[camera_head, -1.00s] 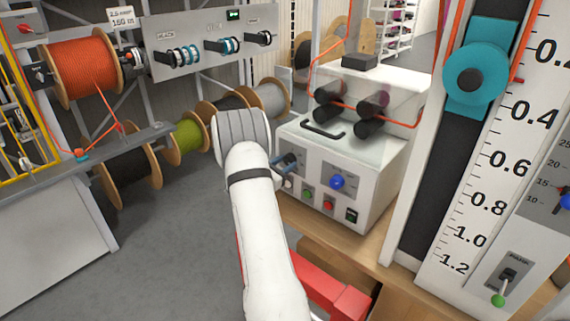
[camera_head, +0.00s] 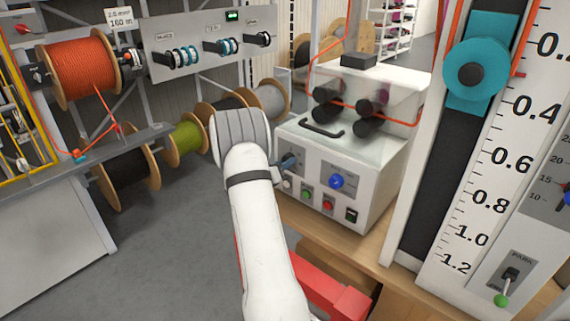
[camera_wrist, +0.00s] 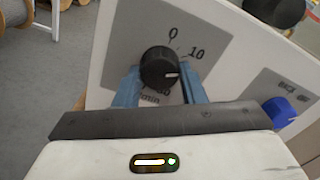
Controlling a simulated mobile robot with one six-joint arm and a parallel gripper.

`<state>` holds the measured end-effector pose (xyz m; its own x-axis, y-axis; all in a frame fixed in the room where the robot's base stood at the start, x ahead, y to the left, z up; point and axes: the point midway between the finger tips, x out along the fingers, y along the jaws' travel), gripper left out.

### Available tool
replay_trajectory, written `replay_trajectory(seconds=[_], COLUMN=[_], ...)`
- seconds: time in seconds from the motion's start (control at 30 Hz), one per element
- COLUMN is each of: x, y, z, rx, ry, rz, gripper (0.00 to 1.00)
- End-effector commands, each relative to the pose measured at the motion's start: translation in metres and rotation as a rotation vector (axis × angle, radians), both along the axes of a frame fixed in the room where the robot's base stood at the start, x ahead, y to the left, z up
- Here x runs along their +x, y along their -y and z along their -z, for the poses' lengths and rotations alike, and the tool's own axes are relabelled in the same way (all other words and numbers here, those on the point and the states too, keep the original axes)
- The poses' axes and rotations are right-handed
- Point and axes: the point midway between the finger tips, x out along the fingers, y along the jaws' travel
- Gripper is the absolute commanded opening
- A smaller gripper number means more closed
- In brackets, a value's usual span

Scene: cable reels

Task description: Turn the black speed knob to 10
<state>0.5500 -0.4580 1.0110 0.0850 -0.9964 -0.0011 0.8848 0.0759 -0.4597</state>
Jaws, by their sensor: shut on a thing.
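The black speed knob (camera_wrist: 160,66) sits on a grey dial plate (camera_wrist: 118,50) on the white machine's front. Numbers 0, 10 and 30 show around it. Its white mark points right in the wrist view, below the 10 and toward the right finger. My gripper (camera_wrist: 161,80) is shut on the knob, one blue finger on each side. The right finger covers part of the scale. In the head view my gripper (camera_head: 290,161) is at the left of the machine's front, and the wrist hides most of the knob.
The white machine (camera_head: 385,190) stands on a wooden bench. A blue knob (camera_head: 337,181) is right of the gripper, with a green button (camera_head: 307,194) and a red button (camera_head: 327,202) below. Black rollers (camera_head: 368,127) are above. Cable reels (camera_head: 186,139) stand at left behind my arm.

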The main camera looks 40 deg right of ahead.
Motion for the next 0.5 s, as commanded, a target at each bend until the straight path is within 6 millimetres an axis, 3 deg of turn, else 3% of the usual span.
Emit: replay_trajectory(seconds=[0.5], x=[0.0013], y=[-0.0015], z=[-0.0002], rx=[-0.019], ry=[-0.211], rz=[-0.005], gripper=[0.14])
